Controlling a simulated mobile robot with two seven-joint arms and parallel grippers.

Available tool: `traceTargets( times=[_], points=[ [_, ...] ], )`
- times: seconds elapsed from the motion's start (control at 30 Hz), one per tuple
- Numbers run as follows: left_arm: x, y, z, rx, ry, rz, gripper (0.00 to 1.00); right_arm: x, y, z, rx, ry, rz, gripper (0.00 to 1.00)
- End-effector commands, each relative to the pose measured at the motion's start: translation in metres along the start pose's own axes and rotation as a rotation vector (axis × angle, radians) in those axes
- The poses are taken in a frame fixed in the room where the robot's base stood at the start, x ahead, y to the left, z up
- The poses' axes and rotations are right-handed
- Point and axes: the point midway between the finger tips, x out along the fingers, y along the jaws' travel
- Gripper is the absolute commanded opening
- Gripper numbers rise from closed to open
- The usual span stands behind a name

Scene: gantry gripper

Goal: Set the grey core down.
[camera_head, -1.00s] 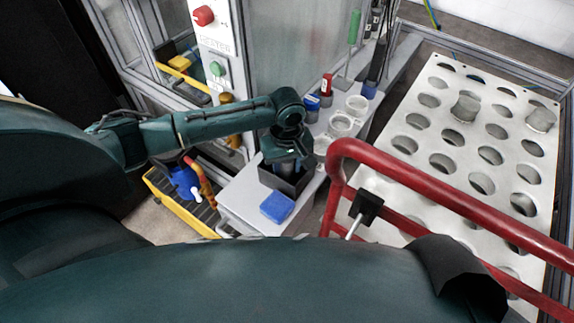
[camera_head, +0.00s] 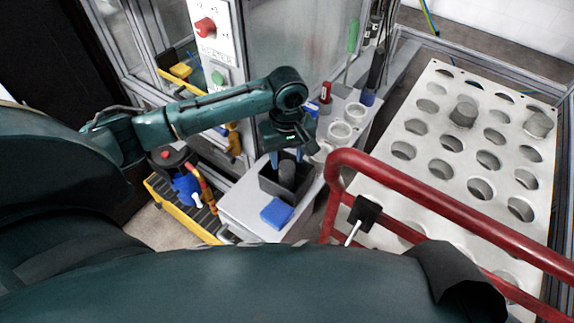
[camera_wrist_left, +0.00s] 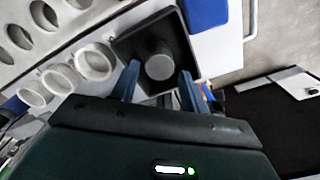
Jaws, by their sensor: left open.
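The grey core (camera_head: 287,174) stands inside a dark open-topped box (camera_head: 271,184) on the light grey bench. In the left wrist view the core (camera_wrist_left: 159,62) shows as a round grey top within the box's dark walls (camera_wrist_left: 127,45). My left gripper (camera_head: 286,157) is above the box. Its two blue fingers are spread apart, and in the wrist view the left gripper (camera_wrist_left: 157,80) has nothing between its fingertips but the view down onto the core. My right gripper is not in view.
A blue block (camera_head: 277,213) lies just in front of the box. White ring-shaped holders (camera_head: 340,132) stand behind it on the bench. A red rail (camera_head: 440,184) runs to the right, before a white plate (camera_head: 450,143) with many holes and two grey cylinders.

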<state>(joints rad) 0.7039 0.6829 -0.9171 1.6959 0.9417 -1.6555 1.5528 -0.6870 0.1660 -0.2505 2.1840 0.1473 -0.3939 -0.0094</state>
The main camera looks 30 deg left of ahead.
Motion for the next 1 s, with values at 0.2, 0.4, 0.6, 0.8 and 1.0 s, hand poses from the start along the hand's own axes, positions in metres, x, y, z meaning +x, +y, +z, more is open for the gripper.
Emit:
traceTargets(
  times=[0.2,0.4,0.6,0.8,1.0],
  points=[
    [-0.040,0.000,0.000,0.000,0.001,0.001,0.45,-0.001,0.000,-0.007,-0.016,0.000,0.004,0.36],
    [-0.052,0.000,0.000,-0.001,0.000,-0.001,0.45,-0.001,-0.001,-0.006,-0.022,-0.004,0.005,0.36],
    [-0.052,0.000,0.000,-0.001,-0.001,-0.001,0.45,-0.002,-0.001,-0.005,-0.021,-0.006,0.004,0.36],
    [-0.052,0.000,0.000,-0.001,-0.001,-0.001,0.45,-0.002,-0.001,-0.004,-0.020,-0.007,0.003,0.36],
    [-0.052,0.000,0.000,0.000,-0.001,-0.001,0.45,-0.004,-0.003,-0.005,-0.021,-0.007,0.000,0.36]
  ],
)
